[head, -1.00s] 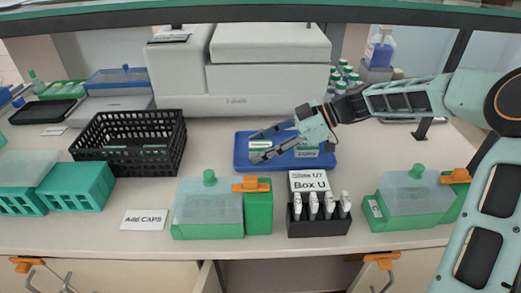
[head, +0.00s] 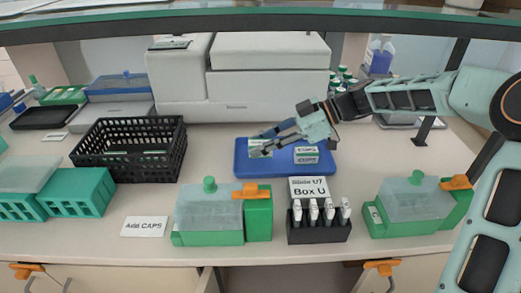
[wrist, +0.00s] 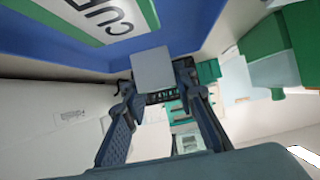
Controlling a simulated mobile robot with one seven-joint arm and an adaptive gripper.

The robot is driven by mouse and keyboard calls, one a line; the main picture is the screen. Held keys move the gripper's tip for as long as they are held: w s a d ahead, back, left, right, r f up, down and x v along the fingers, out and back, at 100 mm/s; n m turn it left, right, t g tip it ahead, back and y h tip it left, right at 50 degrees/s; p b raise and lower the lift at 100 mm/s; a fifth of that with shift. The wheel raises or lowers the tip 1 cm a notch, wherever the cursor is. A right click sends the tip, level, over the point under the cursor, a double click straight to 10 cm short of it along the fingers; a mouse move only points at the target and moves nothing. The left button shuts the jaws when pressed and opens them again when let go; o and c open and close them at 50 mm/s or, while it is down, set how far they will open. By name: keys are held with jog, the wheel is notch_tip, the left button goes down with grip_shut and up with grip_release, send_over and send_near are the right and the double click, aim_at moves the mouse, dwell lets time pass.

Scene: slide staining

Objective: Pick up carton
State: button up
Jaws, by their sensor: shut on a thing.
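My gripper (head: 263,142) is shut on a small white and green carton (head: 259,152) over the left part of the blue tray (head: 254,169). In the wrist view, a plain grey-white end of the held carton (wrist: 153,67) shows between the fingertips. A second white and green carton (head: 307,157) lies in the tray to the right, its label facing up. It also shows large in the wrist view (wrist: 95,20), beyond the held one. I cannot tell whether the held carton is clear of the tray.
A black mesh basket (head: 128,170) stands left of the tray. In front are a black rack with several white-capped bottles (head: 319,230) and green-based boxes (head: 208,218) (head: 408,208). A white machine (head: 235,85) stands behind. Bench between basket and tray is clear.

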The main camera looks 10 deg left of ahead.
jog(key=s+a+r+p, duration=0.1)
jog(key=s+a+r, duration=0.1)
jog(key=s+r, duration=0.8)
jog(key=shift+s+a+r, duration=0.2)
jog(key=shift+s+a, duration=0.2)
jog(key=shift+s, duration=1.4)
jog(key=shift+s, duration=0.1)
